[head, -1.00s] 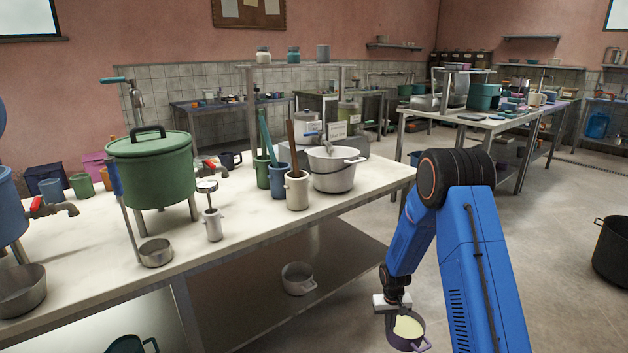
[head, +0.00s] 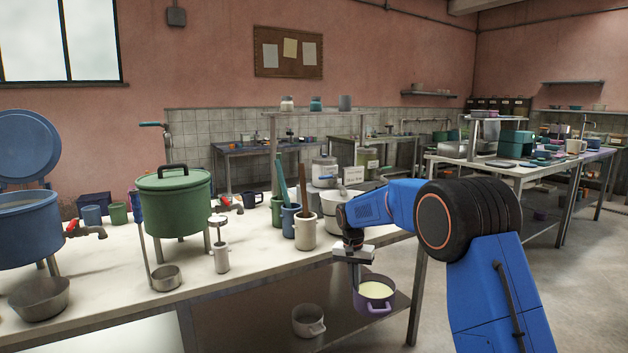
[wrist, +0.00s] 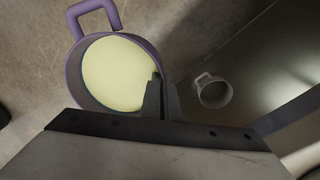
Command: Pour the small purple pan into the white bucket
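The small purple pan (head: 378,306) hangs from my gripper (head: 357,274) in front of the worktable's edge. It is roughly upright and holds pale cream liquid. In the wrist view, the fingers of my gripper (wrist: 158,98) are closed on the rim of the purple pan (wrist: 72,72), whose side handle points away. A white bucket-like container (head: 324,173) stands toward the back of the worktable, behind the tool jars. I cannot tell for sure that it is the bucket. My arm partly covers the white pot (head: 333,212) on the table.
A pale handled pot (head: 308,322) sits on the lower shelf, also visible in the wrist view (wrist: 213,93). The worktable (head: 265,262) carries a green lidded pot (head: 174,205), a blue vat (head: 25,235) and a cream tool jar (head: 305,232). Open floor lies right.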

